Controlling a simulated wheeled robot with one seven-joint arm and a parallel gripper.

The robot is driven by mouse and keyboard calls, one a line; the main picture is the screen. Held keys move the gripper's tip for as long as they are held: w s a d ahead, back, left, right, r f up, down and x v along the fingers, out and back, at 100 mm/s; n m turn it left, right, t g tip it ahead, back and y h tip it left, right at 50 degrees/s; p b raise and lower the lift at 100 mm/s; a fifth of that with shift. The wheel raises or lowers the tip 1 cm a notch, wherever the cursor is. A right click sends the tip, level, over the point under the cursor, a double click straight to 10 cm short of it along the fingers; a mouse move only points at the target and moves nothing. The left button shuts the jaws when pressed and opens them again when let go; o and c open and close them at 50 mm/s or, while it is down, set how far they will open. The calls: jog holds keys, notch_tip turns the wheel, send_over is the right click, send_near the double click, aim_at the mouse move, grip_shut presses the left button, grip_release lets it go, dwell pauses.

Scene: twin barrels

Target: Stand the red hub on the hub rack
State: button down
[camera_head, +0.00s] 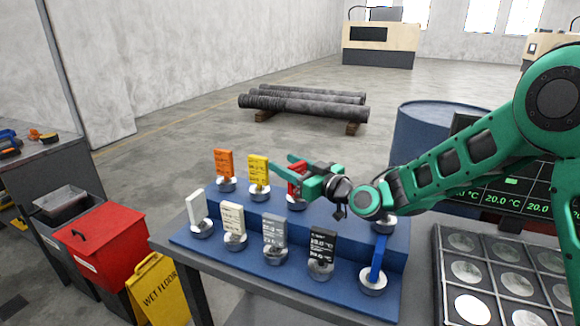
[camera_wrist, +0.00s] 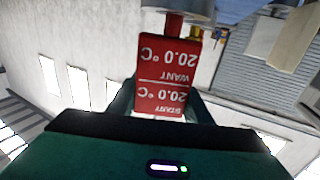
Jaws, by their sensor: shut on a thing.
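The red hub (camera_head: 295,183) is a flat red block with white writing, upright above a pale round disc (camera_head: 297,203) on the upper step of the blue hub rack (camera_head: 340,231). My gripper (camera_head: 293,176) comes in from the right and is shut on the red hub. In the wrist view the red hub (camera_wrist: 163,75) sits between the fingers, its text upside down, with a red stem leading to a grey round part at the top edge. The fingers and arm hide part of it. I cannot tell if its stem is fully seated in the disc.
An orange hub (camera_head: 224,163) and a yellow hub (camera_head: 258,170) stand left on the upper step. White, cream, grey, black (camera_head: 322,246) and blue hubs stand in front, lower. A tray of discs (camera_head: 505,270) and a blue barrel (camera_head: 430,135) lie right. A red bin (camera_head: 103,245) is left.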

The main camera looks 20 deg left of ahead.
jog(key=c, duration=0.9)
grip_release()
jog(key=shift+r, duration=0.1)
jog(key=v, duration=1.2)
